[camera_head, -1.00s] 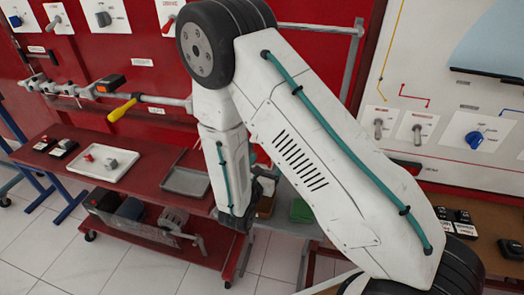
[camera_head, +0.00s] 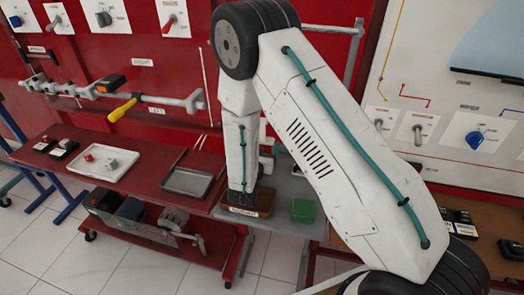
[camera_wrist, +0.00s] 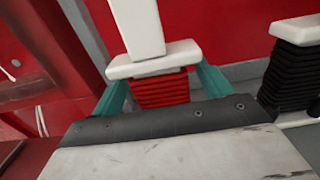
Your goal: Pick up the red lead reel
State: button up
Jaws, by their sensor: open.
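The red lead reel (camera_wrist: 162,90) stands in the middle of the wrist view, with ribbed red windings under a white flange and a white post rising from it. My gripper (camera_wrist: 162,94) is open, with one teal finger at each side of the red windings. I cannot tell whether the fingers touch it. The reel's lower part is hidden behind the gripper's dark body. In the head view my gripper (camera_head: 242,192) is low over the grey bench end, and I cannot make out the red reel there.
A reel with black windings (camera_wrist: 292,75) stands close on the right in the wrist view. A brown tray (camera_head: 262,206) and a green box (camera_head: 303,210) are near my gripper. A grey tray (camera_head: 187,182) and a white tray (camera_head: 98,172) lie left on the red bench.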

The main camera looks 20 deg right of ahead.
jog(key=c, duration=1.1)
jog(key=shift+r, duration=0.1)
jog(key=shift+c, duration=0.2)
